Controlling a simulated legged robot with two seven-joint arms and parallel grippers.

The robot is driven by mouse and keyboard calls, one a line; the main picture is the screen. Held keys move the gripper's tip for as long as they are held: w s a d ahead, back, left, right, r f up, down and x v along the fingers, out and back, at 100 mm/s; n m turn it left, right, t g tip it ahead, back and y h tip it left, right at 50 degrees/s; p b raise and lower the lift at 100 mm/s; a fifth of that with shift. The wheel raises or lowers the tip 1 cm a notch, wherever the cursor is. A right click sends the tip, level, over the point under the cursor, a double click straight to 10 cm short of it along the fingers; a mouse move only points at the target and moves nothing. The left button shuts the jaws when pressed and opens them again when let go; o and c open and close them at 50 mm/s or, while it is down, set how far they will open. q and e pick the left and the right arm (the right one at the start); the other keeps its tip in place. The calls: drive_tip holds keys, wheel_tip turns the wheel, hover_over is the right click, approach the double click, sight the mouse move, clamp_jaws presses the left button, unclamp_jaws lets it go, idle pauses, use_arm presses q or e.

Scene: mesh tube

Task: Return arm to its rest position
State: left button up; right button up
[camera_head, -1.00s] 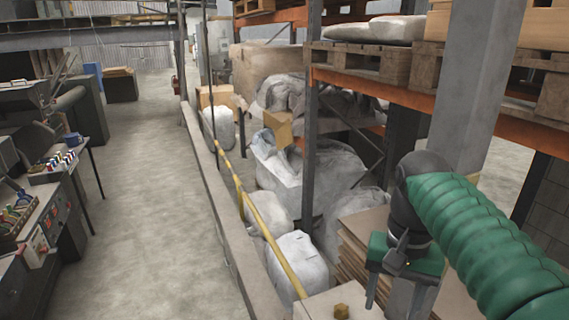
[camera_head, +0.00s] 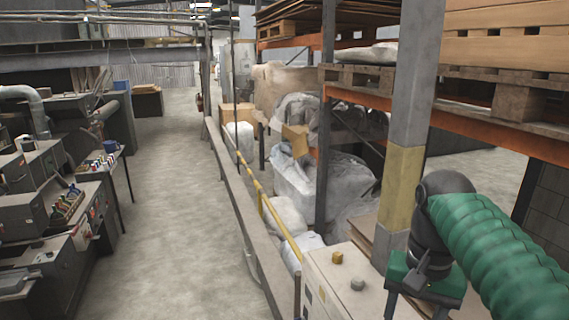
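My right arm, in a ribbed green sleeve, comes in from the right edge. Its green and black gripper (camera_head: 420,306) points down at the lower right, beside a pale cabinet. Its two dark fingers stand apart, with nothing seen between them; the tips are close to the bottom edge of the picture. My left arm and gripper are not in view.
A grey and yellow post (camera_head: 402,178) stands behind my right gripper. Wrapped white bags (camera_head: 310,188) lie under the racks. The aisle (camera_head: 175,200) is clear; workbenches (camera_head: 60,245) line the left.

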wheel_tip(320, 180, down, 18)
drive_tip(key=w+n+b, duration=0.1)
drive_tip(key=n+b, duration=0.1)
drive_tip(key=b, duration=0.4)
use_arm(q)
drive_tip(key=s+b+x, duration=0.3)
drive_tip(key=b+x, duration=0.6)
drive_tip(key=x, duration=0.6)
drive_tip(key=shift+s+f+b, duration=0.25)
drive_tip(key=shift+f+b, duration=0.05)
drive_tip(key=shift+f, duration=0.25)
use_arm(e)
drive_tip(key=s+f+n+t, duration=0.1)
drive_tip(key=s+f, duration=0.2)
drive_tip(key=f, duration=0.5)
drive_tip(key=s+a+f+n, duration=0.1)
drive_tip(key=s+f, duration=0.2)
drive_tip(key=f, duration=0.6)
drive_tip(key=s+f+n+t, duration=0.1)
drive_tip(key=s+f, duration=0.2)
drive_tip(key=f, duration=0.6)
drive_tip(key=shift+s+a+t, duration=0.25)
drive_tip(key=shift+s+t, duration=0.05)
drive_tip(key=shift+s, duration=0.1)
